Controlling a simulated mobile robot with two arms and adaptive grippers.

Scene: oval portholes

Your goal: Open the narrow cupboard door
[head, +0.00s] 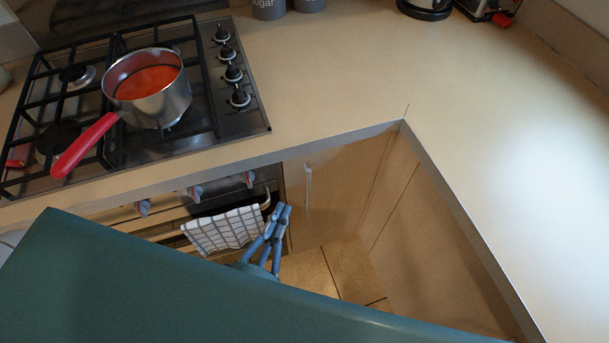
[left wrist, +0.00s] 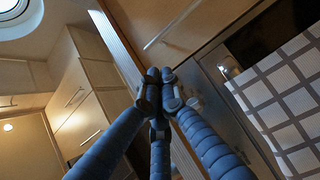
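The narrow cupboard door (head: 335,185) is a pale wood panel under the counter, just right of the oven. It looks closed in the head view. Its slim upright bar handle (head: 307,188) is near its left edge. A bar handle on a wood panel also shows in the left wrist view (left wrist: 172,27). My left gripper (head: 280,212) has blue segmented fingers and is in front of the oven's right edge, left of the handle and apart from it. In the left wrist view (left wrist: 160,80) its fingertips are together with nothing seen between them. My right gripper is not in view.
A checked towel (head: 222,230) hangs on the oven front, close to my left gripper. A red-handled saucepan (head: 150,88) stands on the gas hob (head: 200,130). The counter (head: 480,130) turns a corner to the right, above more panels. Tiled floor (head: 330,270) is clear.

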